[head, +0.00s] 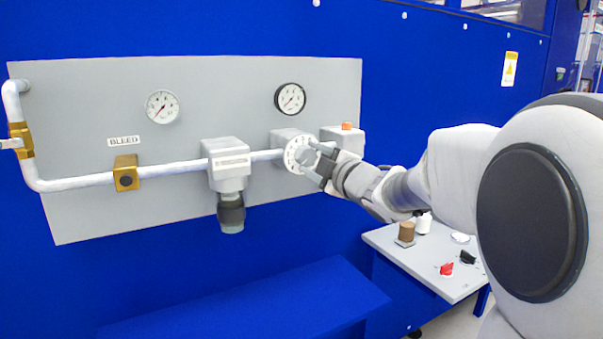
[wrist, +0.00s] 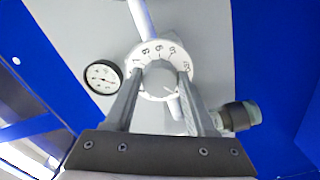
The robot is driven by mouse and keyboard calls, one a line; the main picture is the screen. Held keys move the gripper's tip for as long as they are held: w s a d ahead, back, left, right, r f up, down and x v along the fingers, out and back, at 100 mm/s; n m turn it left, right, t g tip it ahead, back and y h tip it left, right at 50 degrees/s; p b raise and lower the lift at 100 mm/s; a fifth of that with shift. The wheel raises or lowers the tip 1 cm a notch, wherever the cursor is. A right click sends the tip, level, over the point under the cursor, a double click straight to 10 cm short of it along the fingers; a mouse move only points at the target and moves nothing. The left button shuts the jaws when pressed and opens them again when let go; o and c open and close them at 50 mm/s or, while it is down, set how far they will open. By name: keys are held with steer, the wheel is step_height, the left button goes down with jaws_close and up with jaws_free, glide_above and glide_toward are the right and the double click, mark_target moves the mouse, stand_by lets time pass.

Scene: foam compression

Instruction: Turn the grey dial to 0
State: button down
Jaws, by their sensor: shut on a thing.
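The grey dial (wrist: 160,78) is a round knob in front of a white numbered ring (wrist: 148,50), on a pipe fitting of the wall panel. In the wrist view several numbers show on the ring's upper part; the lower part is partly hidden by the fingers. My gripper (wrist: 157,84) is shut on the grey dial, one finger on each side. In the head view the ring (head: 297,153) shows at the right part of the panel, with my gripper (head: 318,165) reaching it from the right. Which number the dial points to I cannot tell.
The grey panel (head: 90,220) carries a white pipe (head: 75,183), two gauges (head: 162,106) (head: 290,98), a brass fitting (head: 126,173) and a filter body (head: 228,170). A box with an orange button (head: 347,126) sits close to my gripper. A side table (head: 425,262) holds small items.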

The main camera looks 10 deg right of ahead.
steer(key=shift+n+b, duration=0.65)
steer(key=shift+n, duration=0.15)
steer(key=shift+c, duration=1.2)
jaws_free()
steer(key=shift+s, duration=0.1)
steer(key=p+v, duration=0.3)
steer(key=v, duration=1.4)
steer(key=shift+d+r, duration=0.15)
